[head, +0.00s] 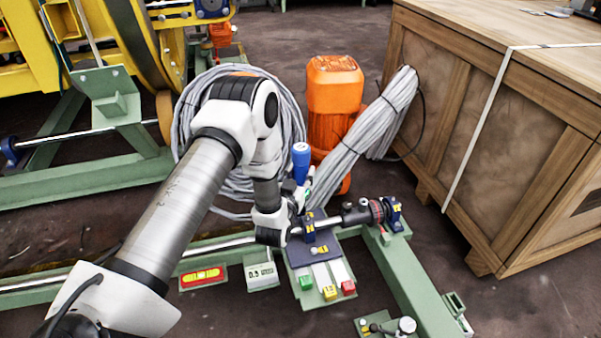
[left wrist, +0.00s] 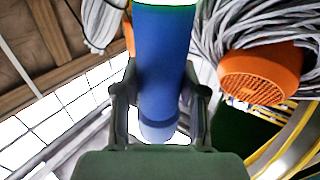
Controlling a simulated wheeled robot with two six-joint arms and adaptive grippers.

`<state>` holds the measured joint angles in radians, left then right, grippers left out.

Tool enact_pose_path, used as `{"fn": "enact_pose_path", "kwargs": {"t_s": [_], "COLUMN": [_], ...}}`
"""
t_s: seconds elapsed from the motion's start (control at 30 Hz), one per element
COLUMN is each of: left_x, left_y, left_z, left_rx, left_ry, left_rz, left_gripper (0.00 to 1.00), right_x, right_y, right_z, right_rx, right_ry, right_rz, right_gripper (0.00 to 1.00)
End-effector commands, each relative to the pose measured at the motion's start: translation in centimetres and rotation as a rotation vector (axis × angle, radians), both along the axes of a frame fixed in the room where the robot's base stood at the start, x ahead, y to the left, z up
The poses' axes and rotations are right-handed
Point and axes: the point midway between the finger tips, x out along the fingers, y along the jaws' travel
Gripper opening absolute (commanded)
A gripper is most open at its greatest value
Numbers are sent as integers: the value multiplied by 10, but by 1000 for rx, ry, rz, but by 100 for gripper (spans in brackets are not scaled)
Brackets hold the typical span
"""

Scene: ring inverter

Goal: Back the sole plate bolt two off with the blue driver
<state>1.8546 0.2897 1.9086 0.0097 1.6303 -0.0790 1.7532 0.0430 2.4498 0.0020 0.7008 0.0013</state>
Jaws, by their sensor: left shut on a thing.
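The blue driver (head: 301,160) stands roughly upright in my left gripper (head: 299,196), at the middle of the head view. In the left wrist view the blue driver (left wrist: 162,60) fills the space between the two dark fingers of my left gripper (left wrist: 160,100), which is shut on it. A blue block (head: 308,228) with a yellow mark stands just behind that plate. I cannot make out the sole plate bolt two; the driver's lower end is hidden by the gripper.
A shaft with a dark coupling (head: 377,209) runs right on the green frame (head: 415,265). Grey cable coils (head: 372,125) and an orange motor (head: 335,88) stand behind. A wooden crate (head: 500,110) blocks the right. A red level (head: 202,276) and a gauge block (head: 262,275) lie in front.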

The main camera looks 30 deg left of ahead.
Motion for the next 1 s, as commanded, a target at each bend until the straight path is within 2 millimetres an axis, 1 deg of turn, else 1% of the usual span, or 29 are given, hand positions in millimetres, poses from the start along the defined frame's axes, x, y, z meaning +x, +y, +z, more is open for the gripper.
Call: {"fn": "enact_pose_path", "kwargs": {"t_s": [1.0], "left_x": [1], "left_y": [0], "left_z": [-11], "left_rx": [1], "left_ry": [-4], "left_rz": [0], "left_gripper": [0], "right_x": [0], "right_y": [0], "right_z": [-8], "right_rx": [0], "right_ry": [1], "right_rz": [0], "right_gripper": [40]}}
